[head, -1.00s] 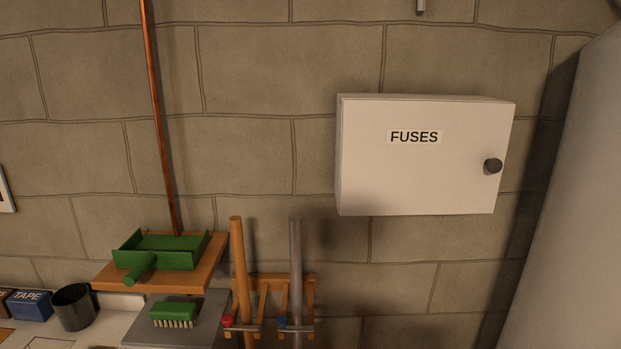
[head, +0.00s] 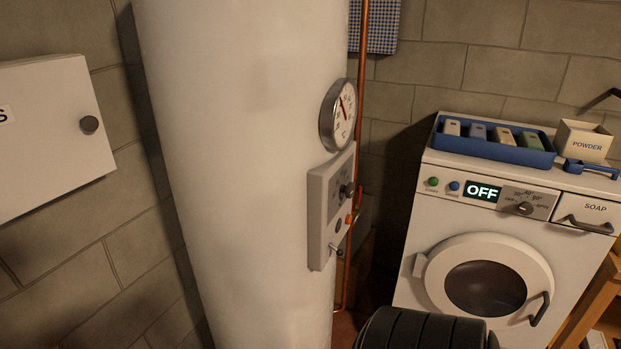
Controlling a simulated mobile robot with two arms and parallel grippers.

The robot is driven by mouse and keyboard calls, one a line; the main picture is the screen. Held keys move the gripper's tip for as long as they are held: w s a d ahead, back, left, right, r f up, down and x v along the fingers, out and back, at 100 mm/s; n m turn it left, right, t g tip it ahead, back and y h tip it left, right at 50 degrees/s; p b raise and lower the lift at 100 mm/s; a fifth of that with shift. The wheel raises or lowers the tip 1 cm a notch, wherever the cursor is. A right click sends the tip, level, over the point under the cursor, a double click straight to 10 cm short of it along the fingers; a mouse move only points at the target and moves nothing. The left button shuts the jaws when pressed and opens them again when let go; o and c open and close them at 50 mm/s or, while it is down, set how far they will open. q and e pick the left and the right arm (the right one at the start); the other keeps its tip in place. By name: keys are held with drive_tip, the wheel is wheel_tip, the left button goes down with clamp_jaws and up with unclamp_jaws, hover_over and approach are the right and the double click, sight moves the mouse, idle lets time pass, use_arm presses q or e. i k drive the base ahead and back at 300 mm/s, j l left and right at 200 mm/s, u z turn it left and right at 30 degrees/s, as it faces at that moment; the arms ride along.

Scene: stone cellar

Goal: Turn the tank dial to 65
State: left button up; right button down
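The white tank (head: 235,150) stands upright in the middle-left of the head view. A grey control box (head: 318,215) is fixed to its right side, seen at a steep angle. A dark dial knob (head: 347,190) sticks out from the box; its scale and setting cannot be read from here. A small lever (head: 334,248) sits lower on the box. A round gauge (head: 338,114) with a red needle is above the box, its numbers too small to read.
A copper pipe (head: 362,60) runs down beside the tank. A washing machine (head: 419,215) reading OFF stands at the right, with a blue tray (head: 487,150) and a powder box (head: 582,142) on top. The fuse box (head: 50,150) hangs on the left wall.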

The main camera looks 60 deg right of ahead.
sight(348, 190)
drive_tip(key=z, duration=2.1)
